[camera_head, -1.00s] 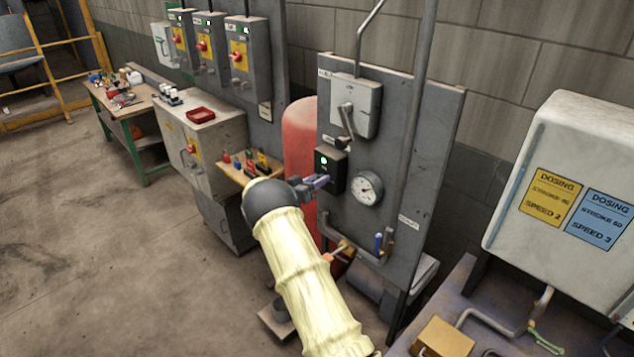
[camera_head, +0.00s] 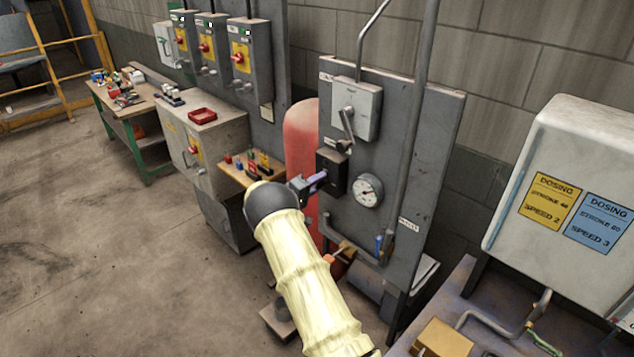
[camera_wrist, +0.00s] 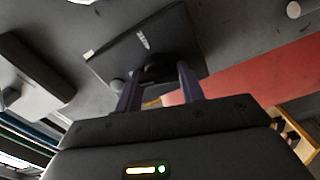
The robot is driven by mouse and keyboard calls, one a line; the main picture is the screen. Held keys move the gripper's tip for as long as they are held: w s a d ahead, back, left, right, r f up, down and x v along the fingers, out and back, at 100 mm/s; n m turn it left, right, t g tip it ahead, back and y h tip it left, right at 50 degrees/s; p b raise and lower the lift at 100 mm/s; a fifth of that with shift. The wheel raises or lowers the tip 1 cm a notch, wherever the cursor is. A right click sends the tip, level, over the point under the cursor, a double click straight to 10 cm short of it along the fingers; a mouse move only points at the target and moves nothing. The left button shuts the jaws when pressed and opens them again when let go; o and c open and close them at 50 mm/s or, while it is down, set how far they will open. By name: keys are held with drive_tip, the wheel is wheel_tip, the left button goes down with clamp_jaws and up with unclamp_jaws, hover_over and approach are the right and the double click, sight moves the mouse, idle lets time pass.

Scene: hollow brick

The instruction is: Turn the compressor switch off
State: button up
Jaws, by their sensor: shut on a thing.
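The black switch box (camera_head: 331,163) is mounted on the grey panel below a pale lever box; no green lamp is visible lit on its face. In the wrist view the same black box (camera_wrist: 140,45) lies just ahead of my fingers, with a dark round knob (camera_wrist: 157,73) between them. My gripper (camera_head: 319,181) is at the lower front of the box, its two fingers (camera_wrist: 160,73) shut on the knob. The fingers partly hide the knob, and its pointer direction cannot be read.
The pale lever box (camera_head: 356,108) is above, and a round gauge (camera_head: 368,190) is close to the right. A pipe with a blue-handled valve (camera_head: 379,244) runs below. A red tank (camera_head: 300,140) stands behind the panel's left edge. A small shelf (camera_head: 250,172) is left.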

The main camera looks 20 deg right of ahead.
drive_tip(key=shift+a+f+n, duration=0.1)
drive_tip(key=shift+f+n, duration=0.1)
drive_tip(key=shift+n, duration=1.3)
drive_tip(key=o, duration=1)
drive_tip(key=shift+s, duration=0.1)
drive_tip(key=shift+a, duration=0.1)
drive_tip(key=b+v, duration=0.6)
drive_tip(key=v, duration=1.1)
drive_tip(key=shift+a+r, duration=0.1)
drive_tip(key=shift+a, duration=0.05)
